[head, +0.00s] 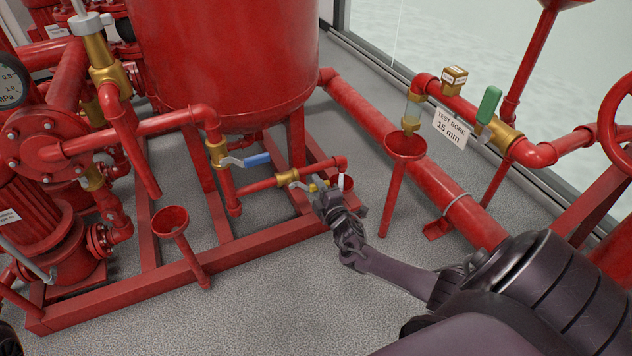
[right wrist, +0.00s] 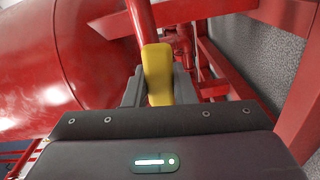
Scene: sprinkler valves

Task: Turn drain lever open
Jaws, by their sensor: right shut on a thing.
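The yellow drain lever (head: 313,187) is on a brass valve (head: 288,178) in the low red pipe beneath the tank. My right gripper (head: 323,194) is at this lever. In the right wrist view the yellow lever (right wrist: 157,72) stands between the two dark fingers of my right gripper (right wrist: 158,86), which is shut on it. The fingers hide part of the lever. A short pale streak (head: 341,181) shows below the pipe's outlet elbow, above a red funnel (head: 348,184).
A blue lever (head: 248,160) sits on a valve to the left. A green lever (head: 489,104) sits near the "TEST BORE 15 mm" sign (head: 451,127). Red funnels (head: 405,145) (head: 170,221) stand on both sides. The red tank (head: 225,60) is behind; grey floor lies open in front.

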